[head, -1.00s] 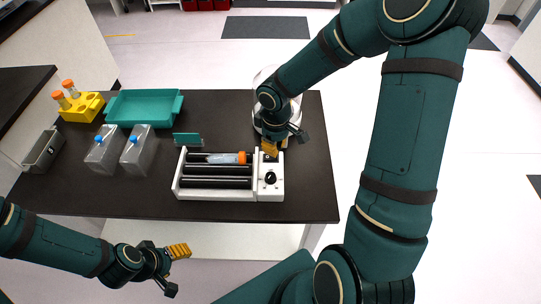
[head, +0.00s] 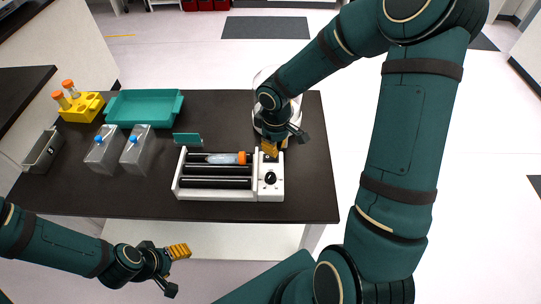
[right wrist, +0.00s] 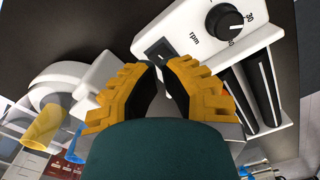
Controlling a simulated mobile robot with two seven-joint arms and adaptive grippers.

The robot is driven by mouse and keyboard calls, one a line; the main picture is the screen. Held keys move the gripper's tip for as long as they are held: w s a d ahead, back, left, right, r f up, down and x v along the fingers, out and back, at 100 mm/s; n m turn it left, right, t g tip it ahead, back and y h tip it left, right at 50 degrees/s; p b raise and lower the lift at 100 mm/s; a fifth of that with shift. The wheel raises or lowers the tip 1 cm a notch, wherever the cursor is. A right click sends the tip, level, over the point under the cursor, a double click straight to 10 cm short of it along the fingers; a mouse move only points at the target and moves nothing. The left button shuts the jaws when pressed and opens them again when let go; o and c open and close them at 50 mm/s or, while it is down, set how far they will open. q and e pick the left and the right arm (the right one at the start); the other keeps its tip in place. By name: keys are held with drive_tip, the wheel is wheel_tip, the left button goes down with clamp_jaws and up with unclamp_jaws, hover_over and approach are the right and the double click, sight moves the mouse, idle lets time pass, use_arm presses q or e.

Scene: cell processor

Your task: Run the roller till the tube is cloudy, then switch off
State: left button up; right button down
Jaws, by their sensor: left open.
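The white roller (head: 228,194) stands near the front of the dark table with black rollers and a knob (head: 270,178) on its right end. The tube (head: 224,159), with an orange cap, lies across its back rollers; its contents look pale bluish white, but how cloudy is hard to tell. My right gripper (head: 271,151) points down at the panel's back end. In the right wrist view its fingertips (right wrist: 159,64) are together and empty, close to the dark rocker switch (right wrist: 158,51); contact is unclear. My left gripper (head: 180,268) is open and empty in front of the table.
A white round device (head: 262,82) is behind my right gripper. The table's front strip is clear.

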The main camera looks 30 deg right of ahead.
drive_tip(key=shift+f+b, duration=1.6)
drive_tip(key=shift+f, duration=0.25)
idle(0.8)
drive_tip(key=shift+r, duration=0.1)
drive_tip(key=shift+r+p, duration=2.85)
drive_tip(key=shift+r, duration=0.65)
drive_tip(key=shift+f, duration=0.1)
